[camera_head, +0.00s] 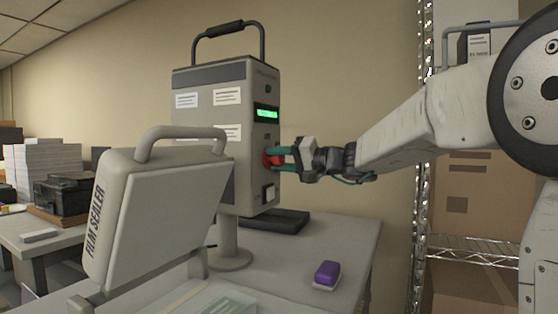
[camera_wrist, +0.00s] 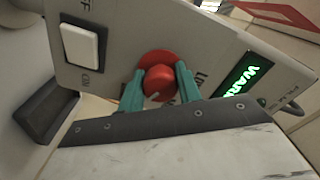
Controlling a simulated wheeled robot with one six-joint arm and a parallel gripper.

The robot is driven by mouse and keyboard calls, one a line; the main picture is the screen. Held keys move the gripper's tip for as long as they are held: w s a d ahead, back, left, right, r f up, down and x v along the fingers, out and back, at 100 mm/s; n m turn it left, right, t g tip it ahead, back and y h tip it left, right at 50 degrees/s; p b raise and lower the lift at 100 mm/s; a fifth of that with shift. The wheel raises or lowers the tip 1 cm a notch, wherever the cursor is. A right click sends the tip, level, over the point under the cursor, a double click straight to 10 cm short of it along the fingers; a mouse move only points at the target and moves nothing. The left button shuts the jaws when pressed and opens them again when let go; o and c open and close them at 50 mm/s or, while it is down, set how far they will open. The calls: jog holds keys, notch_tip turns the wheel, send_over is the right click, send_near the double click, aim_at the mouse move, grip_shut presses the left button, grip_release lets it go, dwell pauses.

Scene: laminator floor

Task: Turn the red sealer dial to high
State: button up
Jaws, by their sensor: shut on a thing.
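The red sealer dial (camera_wrist: 159,82) sits on the control face of the grey sealer unit (camera_head: 205,147), with a red disc behind it. My gripper (camera_wrist: 159,88) has its two teal fingers on either side of the dial, shut on it. A light mark shows on the dial's near face; the lettering around it is partly hidden by the fingers. In the head view, my gripper (camera_head: 284,158) reaches the dial (camera_head: 272,158) from the right, and the dial is partly covered.
A green lit display (camera_wrist: 243,77) reads "WAR…", the rest cut off. A white on/off switch (camera_wrist: 80,46) is on the same face. The tilted film sealer lid (camera_head: 150,215) stands in front. A purple block (camera_head: 327,273) lies on the table (camera_head: 345,245). A wire shelf (camera_head: 470,245) stands right.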

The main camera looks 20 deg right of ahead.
jog(key=shift+m, duration=0.4)
jog(key=o, duration=1)
jog(key=shift+d, duration=0.1)
jog(key=v, duration=0.7)
jog(key=shift+s+d, duration=0.25)
jog(key=shift+s, duration=0.05)
